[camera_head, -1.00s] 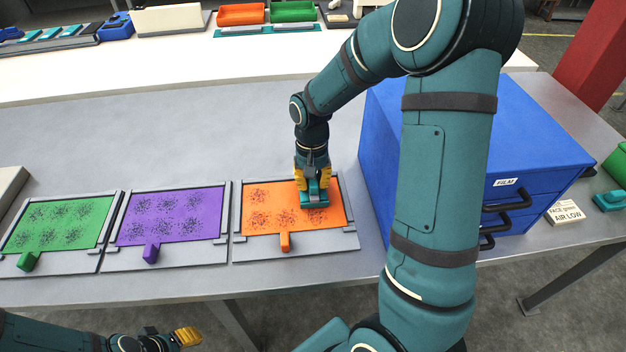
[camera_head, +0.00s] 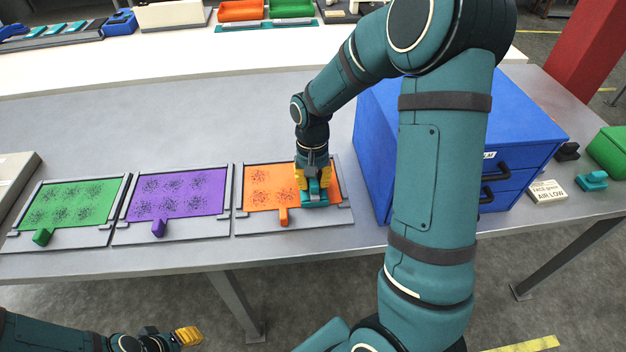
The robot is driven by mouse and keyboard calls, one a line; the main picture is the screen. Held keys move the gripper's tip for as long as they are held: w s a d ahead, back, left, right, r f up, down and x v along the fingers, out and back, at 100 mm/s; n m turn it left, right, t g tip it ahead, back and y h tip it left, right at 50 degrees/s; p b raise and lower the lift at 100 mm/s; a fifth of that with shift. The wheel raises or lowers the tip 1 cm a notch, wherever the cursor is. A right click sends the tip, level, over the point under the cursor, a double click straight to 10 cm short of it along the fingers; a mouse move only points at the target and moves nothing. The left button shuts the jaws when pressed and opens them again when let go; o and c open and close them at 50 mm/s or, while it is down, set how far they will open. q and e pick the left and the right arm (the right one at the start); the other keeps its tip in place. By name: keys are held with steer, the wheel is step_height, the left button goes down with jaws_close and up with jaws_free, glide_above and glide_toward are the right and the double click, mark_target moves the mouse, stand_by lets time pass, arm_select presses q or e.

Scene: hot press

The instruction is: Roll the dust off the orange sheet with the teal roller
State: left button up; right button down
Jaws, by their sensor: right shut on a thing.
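The orange sheet (camera_head: 270,188) lies flat on a grey plate (camera_head: 245,224) with an orange tab at its front. Dark dust patches show on its left part and front middle. The teal roller (camera_head: 315,198) is at the right part of the sheet, toward the front edge. My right gripper (camera_head: 314,181), with yellow fingers, is shut on the roller from above and hides part of it and the sheet under it. My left gripper (camera_head: 188,336) is low at the bottom left, away from the table; its finger opening cannot be made out.
A purple sheet (camera_head: 180,192) and a green sheet (camera_head: 70,203), both dusty, lie on plates to the left. A blue drawer cabinet (camera_head: 375,130) stands close to the right of the orange sheet. A small label block (camera_head: 548,193) is farther right. The table behind the sheets is clear.

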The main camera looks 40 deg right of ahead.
step_height(320, 180, up, 3)
steer(key=shift+f+p, duration=0.2)
steer(key=shift+p, duration=0.4)
steer(key=shift+r+p, duration=0.5)
steer(key=shift+r, duration=0.05)
steer(key=shift+r+p, duration=1.95)
steer(key=shift+r, duration=0.45)
